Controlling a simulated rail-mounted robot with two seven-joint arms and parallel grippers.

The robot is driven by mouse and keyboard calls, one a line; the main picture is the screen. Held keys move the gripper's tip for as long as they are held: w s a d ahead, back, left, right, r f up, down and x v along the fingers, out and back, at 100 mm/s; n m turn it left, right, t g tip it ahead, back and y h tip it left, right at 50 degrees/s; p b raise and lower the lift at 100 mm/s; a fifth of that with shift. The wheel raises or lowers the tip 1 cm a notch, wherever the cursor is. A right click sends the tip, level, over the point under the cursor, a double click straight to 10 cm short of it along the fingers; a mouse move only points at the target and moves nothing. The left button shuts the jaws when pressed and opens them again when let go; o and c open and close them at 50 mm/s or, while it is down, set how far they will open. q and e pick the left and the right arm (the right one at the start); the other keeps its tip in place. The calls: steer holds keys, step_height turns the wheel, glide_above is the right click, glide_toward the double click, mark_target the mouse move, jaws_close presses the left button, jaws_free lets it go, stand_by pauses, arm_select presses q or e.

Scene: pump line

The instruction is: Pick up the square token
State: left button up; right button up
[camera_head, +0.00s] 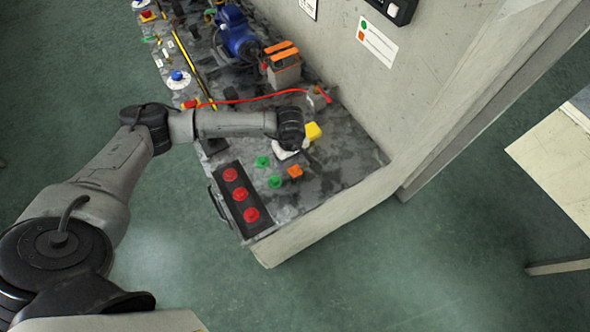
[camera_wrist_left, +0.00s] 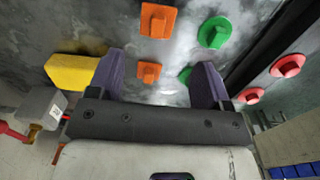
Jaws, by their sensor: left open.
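In the left wrist view, one orange square token (camera_wrist_left: 148,71) shows between the two dark purple fingers of my open left gripper (camera_wrist_left: 157,80). I cannot tell how far beyond the fingertips it lies. A second orange square token (camera_wrist_left: 157,20) lies farther up in that picture. In the head view only one orange square token (camera_head: 295,171) shows, on the grey stained bench top (camera_head: 345,165). My left gripper (camera_head: 304,156) is over the bench beside it; the wrist hides what is under it. My right gripper is in neither view.
A green round token (camera_wrist_left: 214,32) lies near the orange ones; another (camera_wrist_left: 185,75) is partly behind a finger. A yellow block (camera_wrist_left: 73,72) is beside the left finger. A dark panel with red buttons (camera_head: 240,195) lies near the bench edge. A wall (camera_head: 350,95) stands behind.

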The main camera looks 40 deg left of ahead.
mark_target(293, 166)
arm_select(q)
steer(key=shift+w+d+f, duration=0.1)
steer(key=shift+w+f, duration=0.05)
steer(key=shift+f, duration=1.25)
steer(key=shift+w+d+f, duration=0.1)
steer(key=shift+f, duration=1.3)
steer(key=c, duration=1)
steer(key=shift+r, duration=0.1)
